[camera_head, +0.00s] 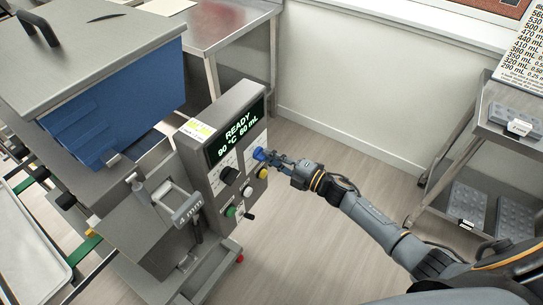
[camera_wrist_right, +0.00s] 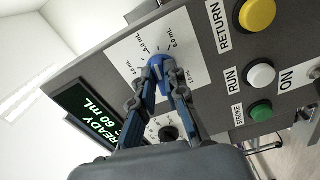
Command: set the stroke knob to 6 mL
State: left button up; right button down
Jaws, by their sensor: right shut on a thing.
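The blue stroke knob (camera_wrist_right: 160,63) sits on a white dial plate with mL marks in the right wrist view. Its pointer direction is hard to read. My right gripper (camera_wrist_right: 163,76) is shut on the knob, one finger on each side. In the head view the blue knob (camera_head: 259,154) shows at the upper right of the control panel (camera_head: 211,165), with my right gripper (camera_head: 268,157) reaching it from the right. The display (camera_head: 236,131) shows READY, 90 °C and what looks like 60 mL; a decimal point cannot be made out. My left gripper is not in view.
A black knob (camera_head: 229,175) is left of the blue one. The yellow RETURN button (camera_wrist_right: 257,14), white RUN button (camera_wrist_right: 260,76) and green button (camera_wrist_right: 261,111) are close by. A shelf cart (camera_head: 480,130) stands at the right; the floor between is free.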

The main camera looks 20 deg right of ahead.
jog(key=m, duration=0.4)
jog(key=m+p, duration=0.1)
jog(key=m, duration=0.2)
jog(key=shift+f, duration=0.25)
dwell(0.3)
jog(key=shift+s, duration=0.1)
jog(key=c, duration=1.4)
grip_release()
jog(key=v, duration=1.2)
